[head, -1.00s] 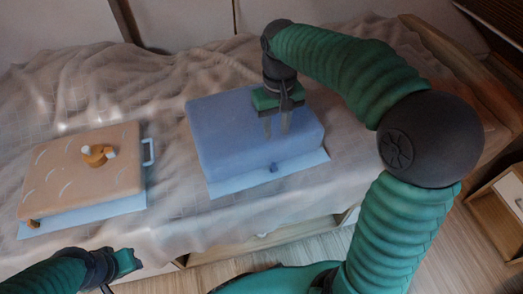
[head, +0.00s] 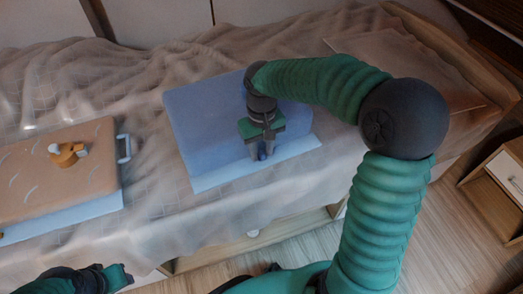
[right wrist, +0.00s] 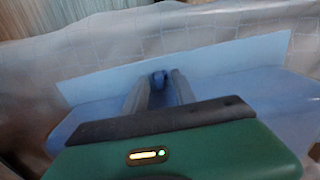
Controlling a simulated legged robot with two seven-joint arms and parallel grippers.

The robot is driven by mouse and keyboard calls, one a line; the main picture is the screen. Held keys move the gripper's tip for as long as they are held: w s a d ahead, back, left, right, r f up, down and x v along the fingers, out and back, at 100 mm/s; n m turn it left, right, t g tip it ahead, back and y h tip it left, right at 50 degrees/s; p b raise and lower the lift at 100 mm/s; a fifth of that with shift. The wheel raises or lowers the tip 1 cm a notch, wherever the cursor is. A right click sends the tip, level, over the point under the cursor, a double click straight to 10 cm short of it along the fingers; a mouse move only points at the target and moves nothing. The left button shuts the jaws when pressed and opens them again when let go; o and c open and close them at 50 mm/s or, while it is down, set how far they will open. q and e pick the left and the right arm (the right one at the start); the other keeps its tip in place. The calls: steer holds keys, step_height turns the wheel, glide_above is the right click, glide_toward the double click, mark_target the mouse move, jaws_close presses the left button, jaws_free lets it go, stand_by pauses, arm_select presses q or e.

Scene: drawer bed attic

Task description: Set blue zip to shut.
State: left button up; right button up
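The blue case (head: 205,115) lies on the bed, on a light-blue flat sheet (head: 225,177). Its small blue zip pull (right wrist: 159,78) is at the case's front side, low near the sheet. In the head view the pull (head: 262,153) is partly hidden by my right gripper (head: 261,151). That gripper points down at the front edge of the case. In the right wrist view its fingers (right wrist: 160,84) stand apart on both sides of the pull; whether they touch it is unclear. My left gripper (head: 116,276) is at the lower left, away from the case; its fingers are unclear.
An orange-tan case (head: 90,180) with an orange and white knob (head: 67,153) and a light-blue handle (head: 123,149) lies to the left. The rumpled bedcover (head: 150,215) is bare between the cases. A wooden drawer unit (head: 500,185) stands at the right.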

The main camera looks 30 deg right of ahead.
jaws_close()
stand_by(1.3)
